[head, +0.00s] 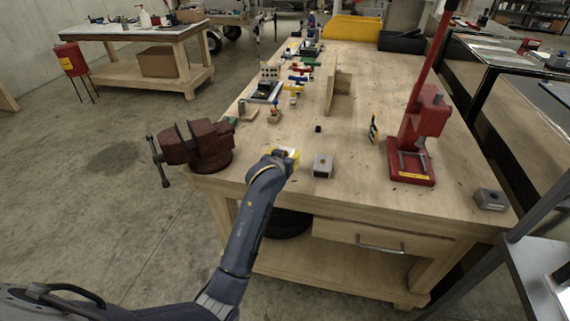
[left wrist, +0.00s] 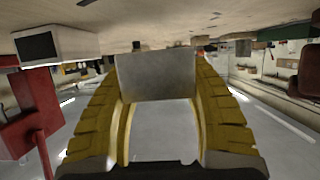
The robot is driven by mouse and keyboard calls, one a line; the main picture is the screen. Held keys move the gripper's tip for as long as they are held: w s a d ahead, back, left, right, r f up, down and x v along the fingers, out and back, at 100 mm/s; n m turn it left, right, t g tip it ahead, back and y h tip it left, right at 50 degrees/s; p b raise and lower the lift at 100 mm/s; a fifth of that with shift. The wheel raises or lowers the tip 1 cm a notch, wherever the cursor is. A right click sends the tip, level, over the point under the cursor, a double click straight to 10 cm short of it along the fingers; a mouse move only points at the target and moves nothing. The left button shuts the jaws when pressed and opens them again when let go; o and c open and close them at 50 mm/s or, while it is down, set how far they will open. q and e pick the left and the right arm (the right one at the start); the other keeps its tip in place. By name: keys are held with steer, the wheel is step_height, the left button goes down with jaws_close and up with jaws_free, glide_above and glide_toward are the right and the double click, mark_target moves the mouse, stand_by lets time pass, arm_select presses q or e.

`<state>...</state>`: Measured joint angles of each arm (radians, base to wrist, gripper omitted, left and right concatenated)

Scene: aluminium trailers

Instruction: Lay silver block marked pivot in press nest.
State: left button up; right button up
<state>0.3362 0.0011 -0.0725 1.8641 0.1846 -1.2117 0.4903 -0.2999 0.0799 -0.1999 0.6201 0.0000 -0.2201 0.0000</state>
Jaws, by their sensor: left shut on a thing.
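My left gripper (head: 287,156) is shut on a silver block at the bench's front left. In the left wrist view the block (left wrist: 157,75) shows a plain grey face between the yellow fingers (left wrist: 157,100). Its marking cannot be read. A second silver block (head: 322,166) with a dark spot on top sits on the bench just right of the gripper. A third grey block (head: 490,199) lies at the front right corner. The red press (head: 425,115) stands at the right, with a silver-framed nest (head: 411,166) on its base. My right gripper is not in view.
A dark red vise (head: 203,148) sits on the bench corner left of my gripper. A small black cube (head: 318,129) and an upright yellow-and-black piece (head: 373,129) stand farther back. A wooden board (head: 339,92) stands behind. The bench between gripper and press is mostly clear.

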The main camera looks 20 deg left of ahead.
arm_select(q)
steer(key=shift+f, duration=1.8)
steer(key=shift+f, duration=0.1)
steer(key=o, duration=1.4)
steer(key=v, duration=1.1)
steer(key=shift+s+r, duration=0.1)
steer(key=shift+r, duration=0.1)
steer(key=shift+o, duration=0.8)
steer(key=shift+s+r, duration=0.15)
steer(key=shift+s, duration=0.2)
